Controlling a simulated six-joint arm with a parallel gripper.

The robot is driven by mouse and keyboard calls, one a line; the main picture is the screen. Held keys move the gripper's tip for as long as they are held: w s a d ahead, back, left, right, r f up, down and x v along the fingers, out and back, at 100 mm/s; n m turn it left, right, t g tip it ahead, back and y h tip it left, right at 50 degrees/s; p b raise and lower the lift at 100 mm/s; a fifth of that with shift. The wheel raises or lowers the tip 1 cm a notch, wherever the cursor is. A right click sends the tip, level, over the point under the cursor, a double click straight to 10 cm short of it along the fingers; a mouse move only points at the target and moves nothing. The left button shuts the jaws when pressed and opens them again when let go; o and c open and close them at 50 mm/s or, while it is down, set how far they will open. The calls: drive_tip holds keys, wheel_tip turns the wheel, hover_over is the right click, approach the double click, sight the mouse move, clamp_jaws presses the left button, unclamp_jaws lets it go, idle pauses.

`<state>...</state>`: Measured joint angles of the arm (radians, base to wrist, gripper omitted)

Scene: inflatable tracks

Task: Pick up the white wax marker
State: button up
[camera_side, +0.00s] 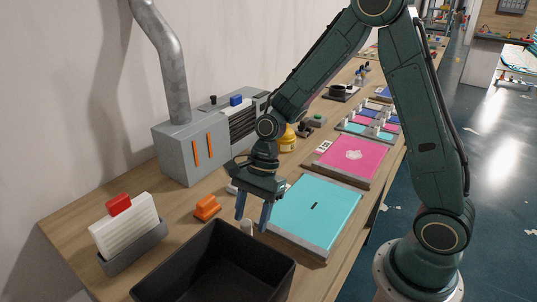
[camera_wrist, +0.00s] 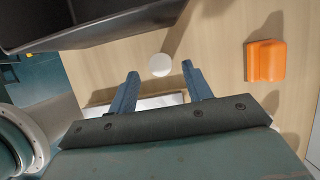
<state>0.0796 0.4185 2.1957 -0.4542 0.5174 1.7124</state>
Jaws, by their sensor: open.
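The white wax marker (camera_side: 247,227) stands on the wooden bench beside the black bin, below my gripper in the side view. In the wrist view its round white top (camera_wrist: 160,65) shows just ahead of the gap between the fingertips. My gripper (camera_side: 253,219) points down with its two blue fingers apart and nothing between them. It also shows in the wrist view (camera_wrist: 160,75). The marker's lower part is partly hidden by the bin's rim in the side view.
A black bin (camera_side: 156,290) stands close to the marker, and its wall (camera_wrist: 115,28) shows in the wrist view. An orange block (camera_side: 207,207) lies to the left. A cyan sheet on a board (camera_side: 325,208) lies to the right. A white stack in a grey holder (camera_side: 130,250) stands far left.

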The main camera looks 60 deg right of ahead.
drive_tip(key=shift+a+f, duration=0.2)
drive_tip(key=shift+f, duration=0.35)
drive_tip(key=shift+x, duration=2.6)
drive_tip(key=shift+w+a+r, duration=0.1)
drive_tip(key=c, duration=1.1)
